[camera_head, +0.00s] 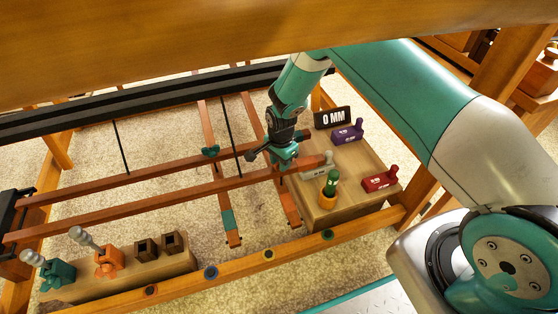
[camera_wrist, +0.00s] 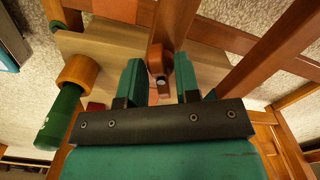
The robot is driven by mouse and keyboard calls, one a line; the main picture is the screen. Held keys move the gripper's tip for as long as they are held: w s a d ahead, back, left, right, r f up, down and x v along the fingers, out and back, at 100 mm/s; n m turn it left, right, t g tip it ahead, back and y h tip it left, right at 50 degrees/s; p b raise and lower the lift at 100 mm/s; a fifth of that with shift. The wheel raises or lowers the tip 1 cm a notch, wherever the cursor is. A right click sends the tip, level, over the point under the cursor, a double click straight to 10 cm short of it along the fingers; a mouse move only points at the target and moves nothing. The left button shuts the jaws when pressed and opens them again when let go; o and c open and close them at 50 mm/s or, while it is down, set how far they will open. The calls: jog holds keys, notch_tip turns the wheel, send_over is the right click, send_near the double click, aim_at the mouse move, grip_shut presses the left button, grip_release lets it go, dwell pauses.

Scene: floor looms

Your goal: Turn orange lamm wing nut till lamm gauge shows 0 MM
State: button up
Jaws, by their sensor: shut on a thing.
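The orange wing nut (camera_wrist: 155,62) shows between the two teal fingers of my gripper (camera_wrist: 159,70) in the wrist view, with a small pale round end facing me. My gripper is shut on it. In the head view my gripper (camera_head: 284,160) points down at the wooden bars of the loom, and its fingers hide most of the nut. The bar with an orange band (camera_head: 290,208) runs below it. The black gauge sign (camera_head: 332,117) behind the gripper reads 0 MM.
A teal wing nut (camera_head: 210,151) sits on the neighbouring teal-banded bar (camera_head: 230,222). A wooden box (camera_head: 345,212) at right carries purple (camera_head: 347,133) and red (camera_head: 380,180) blocks and a green-handled tool (camera_head: 330,185). A low bench (camera_head: 150,272) stands front left.

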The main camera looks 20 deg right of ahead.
jog(key=o, duration=0.6)
notch_tip(320, 180, up, 12)
jog(key=p, duration=0.4)
dwell(0.4)
